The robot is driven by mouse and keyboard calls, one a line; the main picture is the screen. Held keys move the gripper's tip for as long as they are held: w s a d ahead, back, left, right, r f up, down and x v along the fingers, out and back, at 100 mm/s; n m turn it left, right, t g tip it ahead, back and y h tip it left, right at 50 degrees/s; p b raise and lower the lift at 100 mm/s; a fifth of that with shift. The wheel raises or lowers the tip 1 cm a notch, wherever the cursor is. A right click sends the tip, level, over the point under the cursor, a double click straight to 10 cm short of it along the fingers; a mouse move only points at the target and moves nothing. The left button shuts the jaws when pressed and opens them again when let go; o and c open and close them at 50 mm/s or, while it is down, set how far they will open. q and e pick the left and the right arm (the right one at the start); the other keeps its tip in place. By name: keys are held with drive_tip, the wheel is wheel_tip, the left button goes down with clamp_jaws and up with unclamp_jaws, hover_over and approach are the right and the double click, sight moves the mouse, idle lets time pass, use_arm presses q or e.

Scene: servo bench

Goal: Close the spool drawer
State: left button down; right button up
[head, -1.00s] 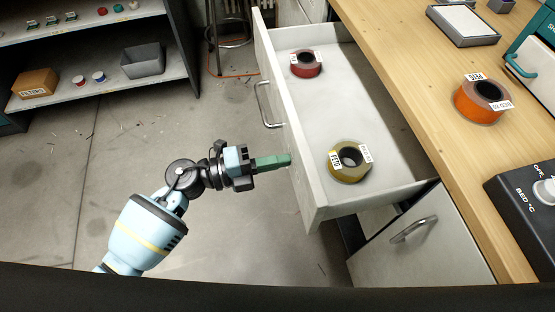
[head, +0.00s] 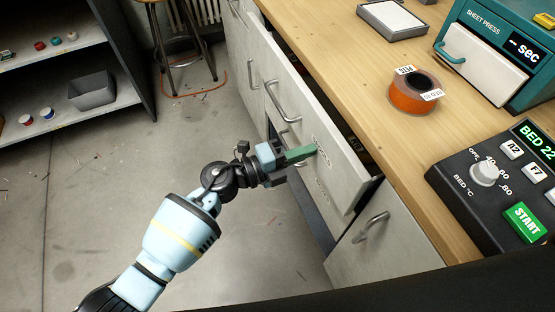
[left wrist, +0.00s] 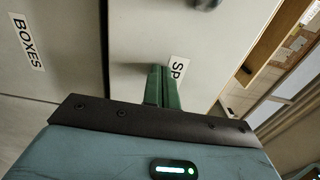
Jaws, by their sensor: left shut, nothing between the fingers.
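The spool drawer (head: 322,118) is a pale grey drawer under the wooden bench top. It stands out a little, with a narrow dark gap behind the right end of its front. Its metal handle (head: 283,102) is left of my gripper. My left gripper (head: 314,150) has its green fingers shut and empty, with the tips at the drawer front beside its label. In the left wrist view the shut fingers (left wrist: 162,86) point at the drawer front (left wrist: 140,35), beside a partly hidden label starting "SP". Contact looks likely but is not certain. My right gripper is not in view.
A lower drawer labelled BOXES shows in the left wrist view (left wrist: 22,75). A cabinet door (head: 390,250) is at right. The bench top (head: 345,55) holds an orange spool (head: 405,100), a sheet press (head: 490,60) and a control box (head: 480,195).

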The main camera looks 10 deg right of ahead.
sight(318, 147)
use_arm(q)
drive_tip(key=x, duration=0.4)
drive_tip(key=shift+b, duration=0.35)
drive_tip(key=shift+d+r, duration=0.1)
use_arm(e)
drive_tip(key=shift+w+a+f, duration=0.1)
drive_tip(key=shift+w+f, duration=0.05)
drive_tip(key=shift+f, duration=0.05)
use_arm(q)
drive_tip(key=shift+r, duration=0.1)
